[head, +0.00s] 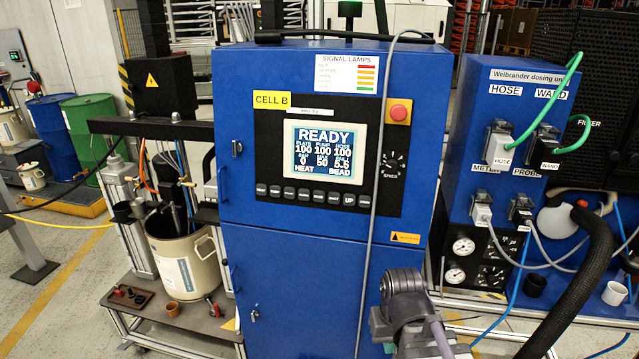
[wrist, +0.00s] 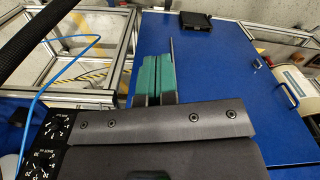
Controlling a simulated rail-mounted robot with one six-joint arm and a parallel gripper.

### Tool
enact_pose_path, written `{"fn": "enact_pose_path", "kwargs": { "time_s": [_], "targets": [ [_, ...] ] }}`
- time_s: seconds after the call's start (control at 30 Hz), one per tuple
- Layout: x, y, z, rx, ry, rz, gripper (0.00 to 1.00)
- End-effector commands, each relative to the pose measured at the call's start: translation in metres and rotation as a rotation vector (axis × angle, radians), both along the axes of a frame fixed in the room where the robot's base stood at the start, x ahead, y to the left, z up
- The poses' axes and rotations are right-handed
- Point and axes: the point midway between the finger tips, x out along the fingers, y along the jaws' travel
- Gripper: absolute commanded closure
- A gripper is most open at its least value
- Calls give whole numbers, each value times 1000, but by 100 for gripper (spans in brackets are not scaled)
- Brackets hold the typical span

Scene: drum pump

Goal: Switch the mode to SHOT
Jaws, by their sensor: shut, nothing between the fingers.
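The blue control cabinet (head: 292,260) carries a lit screen (head: 326,150) that reads READY, with HEAT at its lower left and BEAD at its lower right. A row of several dark buttons (head: 311,196) lies below the screen; one seems to read UP, and the other labels are too small to read. A round dial (head: 392,165) sits right of the screen. My gripper (wrist: 155,72) shows in the wrist view with its green fingers together, empty, in front of a blue panel (wrist: 225,70). In the head view I see my arm at the lower right, but cannot make out the fingertips.
A red emergency button (head: 398,112) sits above the dial. A grey cable (head: 373,215) hangs down the cabinet front. At right stands a blue dosing unit (head: 505,100) with plugs and a thick black hose (head: 585,285). A drum (head: 187,270) stands at left.

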Motion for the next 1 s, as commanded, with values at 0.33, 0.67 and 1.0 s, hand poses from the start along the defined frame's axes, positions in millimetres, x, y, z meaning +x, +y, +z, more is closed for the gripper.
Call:
{"fn": "enact_pose_path", "kwargs": {
  "time_s": [0.33,0.67,1.0],
  "targets": [
    [110,126,3,176,-620,187,100],
    [179,203,122,424,-1466,177,100],
    [170,184,206,499,-1960,72,100]
  ]
}}
